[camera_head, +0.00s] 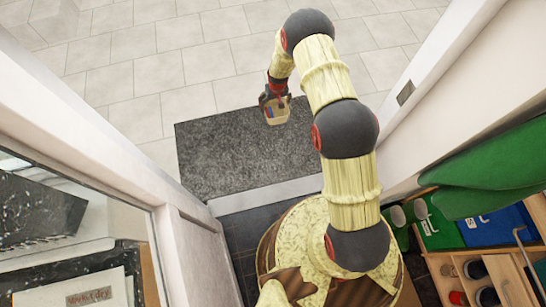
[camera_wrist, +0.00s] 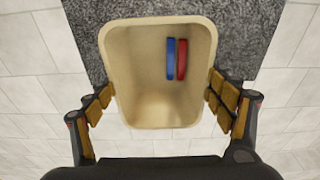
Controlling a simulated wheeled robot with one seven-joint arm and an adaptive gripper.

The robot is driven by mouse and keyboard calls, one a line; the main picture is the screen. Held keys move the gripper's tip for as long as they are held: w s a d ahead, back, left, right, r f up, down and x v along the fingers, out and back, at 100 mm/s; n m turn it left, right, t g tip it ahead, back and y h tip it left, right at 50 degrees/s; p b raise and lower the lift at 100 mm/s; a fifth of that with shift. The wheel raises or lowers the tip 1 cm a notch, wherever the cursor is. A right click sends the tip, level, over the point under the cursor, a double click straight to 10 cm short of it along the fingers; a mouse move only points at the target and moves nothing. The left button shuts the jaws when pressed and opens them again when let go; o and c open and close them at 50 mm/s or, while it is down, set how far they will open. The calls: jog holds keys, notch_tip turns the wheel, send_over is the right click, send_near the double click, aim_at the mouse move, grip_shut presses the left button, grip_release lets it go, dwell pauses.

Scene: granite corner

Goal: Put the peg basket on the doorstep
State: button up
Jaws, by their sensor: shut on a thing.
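The peg basket (camera_wrist: 140,80) is a cream, open-topped tub with a blue peg (camera_wrist: 171,58) and a red peg (camera_wrist: 181,60) inside. My gripper (camera_wrist: 160,100) is shut on it, with a finger against each side wall. In the head view the basket (camera_head: 277,116) and my gripper (camera_head: 274,100) are at the far right part of the dark speckled stone doorstep (camera_head: 225,150). In the wrist view the doorstep (camera_wrist: 250,35) shows behind the basket's upper part, with pale paving around its lower part. I cannot tell whether the basket touches the stone.
Pale paving (camera_head: 140,60) lies beyond the doorstep. White door frames (camera_head: 120,160) stand on the left and right. At the lower right are a wooden shelf (camera_head: 460,275) with small items and a green cloth (camera_head: 490,175). Most of the doorstep is bare.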

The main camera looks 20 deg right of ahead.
jog(key=s+d+f, duration=0.1)
jog(key=s+f, duration=0.2)
jog(key=f, duration=0.8)
jog(key=s+f, duration=0.3)
jog(key=f, duration=0.7)
jog(key=s+f+b, duration=0.1)
jog(key=s+f, duration=0.6)
jog(key=f, duration=0.3)
jog(key=s+f+b, duration=0.1)
jog(key=s+f, duration=0.6)
jog(key=f, duration=0.2)
jog(key=shift+w+a+f+b, duration=0.25)
jog(key=shift+w+f+b, duration=2.05)
jog(key=shift+b, duration=0.25)
jog(key=shift+w+a+f+b, duration=0.2)
jog(key=shift+w+f+b, duration=2.05)
jog(key=shift+b, duration=0.35)
jog(key=shift+w+a+f+b, duration=0.25)
jog(key=shift+w+f+b, duration=1.9)
jog(key=shift+w+b, duration=0.35)
jog(key=shift+s+f, duration=0.1)
jog(key=shift+f, duration=0.05)
jog(key=o, duration=1.3)
